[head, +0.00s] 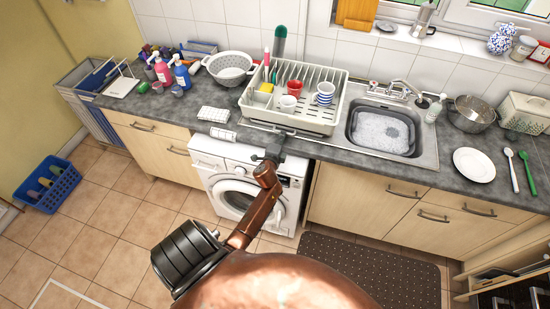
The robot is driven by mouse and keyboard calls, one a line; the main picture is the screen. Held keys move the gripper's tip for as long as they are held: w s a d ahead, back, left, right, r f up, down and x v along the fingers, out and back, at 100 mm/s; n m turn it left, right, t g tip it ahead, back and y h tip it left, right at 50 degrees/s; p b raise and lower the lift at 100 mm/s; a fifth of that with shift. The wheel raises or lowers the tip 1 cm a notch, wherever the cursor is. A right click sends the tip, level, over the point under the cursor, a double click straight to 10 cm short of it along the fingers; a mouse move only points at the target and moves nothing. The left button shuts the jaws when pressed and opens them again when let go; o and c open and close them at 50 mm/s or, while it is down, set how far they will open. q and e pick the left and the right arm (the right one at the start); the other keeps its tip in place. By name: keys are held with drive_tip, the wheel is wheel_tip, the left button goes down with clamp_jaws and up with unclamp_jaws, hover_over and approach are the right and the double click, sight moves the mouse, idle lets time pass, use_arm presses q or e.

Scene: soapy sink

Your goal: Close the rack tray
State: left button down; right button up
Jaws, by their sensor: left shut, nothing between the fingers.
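A cream dish rack (325,117) stands on the grey counter left of the sink, with cups and cutlery in it. The rack tray (262,125) shows low along the rack's front, its front edge close to the counter's front edge. How far it sticks out is hard to tell. My left gripper (277,140) is shut and empty at the counter's front edge, above the washing machine, right by the tray's front. It partly covers that area, and I cannot tell if it touches the tray. My right gripper is not in view.
The sink (418,145) with a soapy basin lies right of the rack. A white cloth (213,114) and a roll (222,134) lie left of the tray. A colander (231,66) and bottles (181,74) stand farther left. A washing machine (206,158) stands below.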

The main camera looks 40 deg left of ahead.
use_arm(q)
drive_tip(key=shift+s+d+r, duration=0.1)
drive_tip(key=shift+s+r, duration=0.05)
drive_tip(key=shift+s, duration=0.1)
drive_tip(key=p+v, duration=0.1)
drive_tip(key=v, duration=1.2)
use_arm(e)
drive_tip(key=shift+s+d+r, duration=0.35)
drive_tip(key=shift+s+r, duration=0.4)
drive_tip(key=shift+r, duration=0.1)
use_arm(q)
drive_tip(key=shift+s+d, duration=0.1)
drive_tip(key=shift+s, duration=0.05)
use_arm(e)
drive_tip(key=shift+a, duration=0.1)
